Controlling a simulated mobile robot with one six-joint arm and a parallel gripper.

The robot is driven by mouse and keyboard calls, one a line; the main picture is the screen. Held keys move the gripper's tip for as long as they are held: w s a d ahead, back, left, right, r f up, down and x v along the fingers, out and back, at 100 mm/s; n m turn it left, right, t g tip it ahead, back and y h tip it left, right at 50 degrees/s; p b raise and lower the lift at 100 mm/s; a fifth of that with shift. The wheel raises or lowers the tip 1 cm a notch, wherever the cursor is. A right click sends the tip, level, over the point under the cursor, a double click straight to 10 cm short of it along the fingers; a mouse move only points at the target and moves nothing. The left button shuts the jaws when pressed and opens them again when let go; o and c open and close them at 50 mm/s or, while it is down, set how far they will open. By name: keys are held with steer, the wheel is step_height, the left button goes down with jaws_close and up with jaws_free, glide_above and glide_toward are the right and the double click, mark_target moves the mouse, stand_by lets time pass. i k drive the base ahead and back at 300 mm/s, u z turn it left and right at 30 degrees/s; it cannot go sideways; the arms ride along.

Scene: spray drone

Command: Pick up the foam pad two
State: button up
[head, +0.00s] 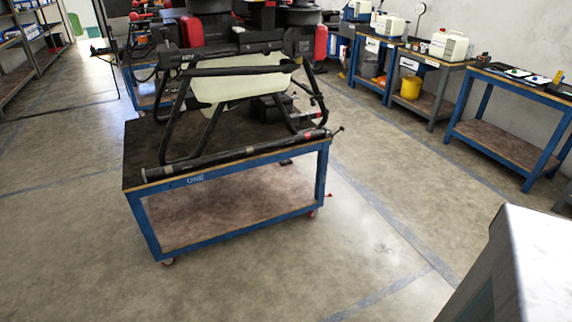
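I cannot single out foam pad two in the head view. A spray drone (233,72) with a black frame and a pale tank stands on a blue cart (240,212) marked ONE. A long black skid bar (235,159) lies along the cart's front edge, with thicker dark sleeves along parts of it. I cannot tell whether any of these sleeves is a foam pad. My gripper is not in view.
Blue-legged benches line the right wall. The nearest bench (505,150) holds a dark mat with small items; another holds a white machine (449,46). A yellow bucket (410,87) sits on a lower shelf. Shelving (35,45) stands far left. Floor before the cart is clear.

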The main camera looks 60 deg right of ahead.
mark_target(288, 161)
steer(key=z, duration=4.9)
steer(key=i, duration=0.15)
steer(key=u, duration=3.2)
steer(key=k, duration=0.15)
steer(key=z, duration=1.3)
steer(key=i, duration=0.6)
steer(key=u, duration=0.55)
steer(key=i, duration=0.7)
steer(key=u, duration=0.25)
